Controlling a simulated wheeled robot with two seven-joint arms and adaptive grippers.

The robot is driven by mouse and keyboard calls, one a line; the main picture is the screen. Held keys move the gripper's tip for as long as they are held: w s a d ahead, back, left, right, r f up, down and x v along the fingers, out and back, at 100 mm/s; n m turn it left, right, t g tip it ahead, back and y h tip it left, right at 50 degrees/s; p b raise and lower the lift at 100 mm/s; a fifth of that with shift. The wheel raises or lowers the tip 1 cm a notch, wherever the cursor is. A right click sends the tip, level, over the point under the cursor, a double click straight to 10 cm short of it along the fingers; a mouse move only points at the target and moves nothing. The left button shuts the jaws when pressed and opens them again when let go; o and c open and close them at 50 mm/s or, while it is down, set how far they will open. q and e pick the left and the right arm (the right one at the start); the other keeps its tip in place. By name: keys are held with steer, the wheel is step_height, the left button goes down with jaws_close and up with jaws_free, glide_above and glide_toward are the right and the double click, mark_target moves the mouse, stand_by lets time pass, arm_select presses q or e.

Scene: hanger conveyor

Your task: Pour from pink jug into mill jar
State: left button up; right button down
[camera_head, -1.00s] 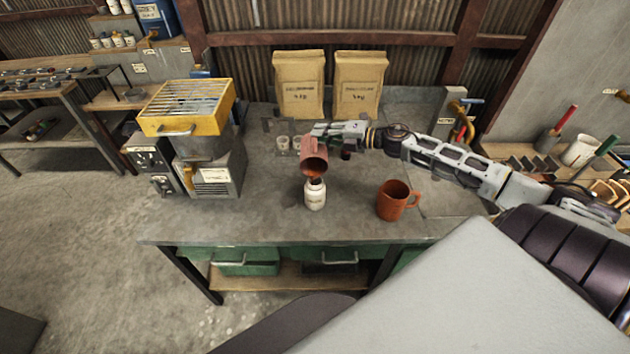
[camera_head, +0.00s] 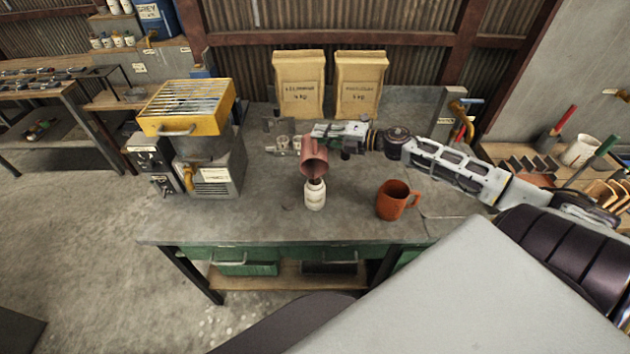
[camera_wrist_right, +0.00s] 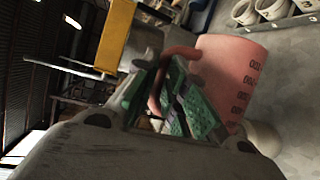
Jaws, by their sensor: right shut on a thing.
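The pink jug (camera_head: 313,157) is tilted mouth-down just above the white mill jar (camera_head: 315,195), which stands upright on the bench. Its lip is at or very near the jar's opening, and the inside of the jug looks dark. My right gripper (camera_head: 326,131) is shut on the jug's handle. In the right wrist view the gripper's green pads (camera_wrist_right: 180,100) close around the handle of the pink jug (camera_wrist_right: 235,78), whose side bears dark graduation marks. The jar is mostly hidden behind the jug there. My left gripper is not in view.
An orange-brown mug (camera_head: 392,202) stands right of the jar on the bench (camera_head: 250,220). A yellow-topped machine (camera_head: 187,105) is at left. Two paper bags (camera_head: 299,85) stand at the back. Small cups (camera_head: 283,142) sit behind the jug. The bench front is clear.

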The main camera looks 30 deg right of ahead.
steer(key=shift+s, duration=0.1)
steer(key=shift+r, duration=0.15)
steer(key=shift+w+d+r+p, duration=0.1)
steer(key=shift+w+p, duration=0.15)
steer(key=shift+p, duration=0.1)
steer(key=shift+w+d+r+m+p, duration=0.15)
steer(key=shift+w+d+m+p, duration=0.1)
steer(key=shift+w+m+p, duration=0.15)
steer(key=shift+w+d+m+g, duration=0.35)
steer(key=shift+w+m+g, duration=0.15)
steer(key=shift+w+d+r+m+g, duration=0.15)
steer(key=shift+w+d+m+g, duration=0.2)
steer(key=shift+w, duration=0.2)
steer(key=shift+w+d+r+m+g, duration=0.15)
steer(key=shift+w+d+m+g, duration=0.15)
steer(key=shift+w+m, duration=0.2)
steer(key=shift+w, duration=0.1)
steer(key=shift+w+d+m, duration=0.25)
steer(key=shift+w+m, duration=0.1)
steer(key=shift+m, duration=0.1)
